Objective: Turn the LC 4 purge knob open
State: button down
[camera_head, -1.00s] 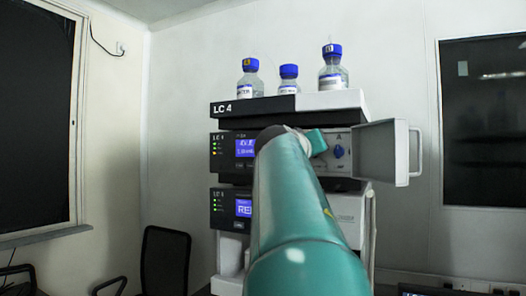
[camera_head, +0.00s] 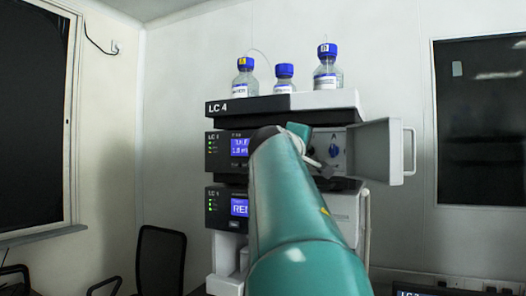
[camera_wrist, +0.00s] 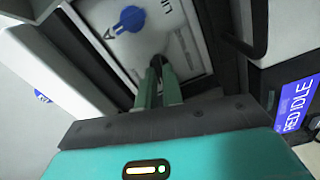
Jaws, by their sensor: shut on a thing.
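The LC 4 stack (camera_head: 243,107) stands ahead, with its name on the top unit. The blue purge knob (camera_head: 334,150) shows on the pump panel inside the open door. The wrist view shows a blue knob (camera_wrist: 130,20) with a pale pointer line, beyond and to the left of the fingertips. My gripper (camera_wrist: 157,66) has its fingers close together, shut on a small dark part at the panel. I cannot tell what that part is. The fingertips look apart from the blue knob. In the head view my arm hides much of the panel.
The open grey door (camera_head: 377,152) with its handle stands to the right of the panel. Several blue-capped bottles (camera_head: 327,68) stand on top. A unit with a lit screen (camera_head: 239,207) sits below. A chair (camera_head: 160,262) stands at left.

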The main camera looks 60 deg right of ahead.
jog(key=shift+f+n, duration=0.1)
jog(key=shift+n, duration=0.8)
jog(key=shift+d, duration=0.1)
jog(key=c, duration=1.5)
grip_release()
jog(key=shift+c, duration=0.2)
jog(key=s+a, duration=0.2)
jog(key=a, duration=1.1)
jog(key=shift+a, duration=0.35)
jog(key=shift+s, duration=0.1)
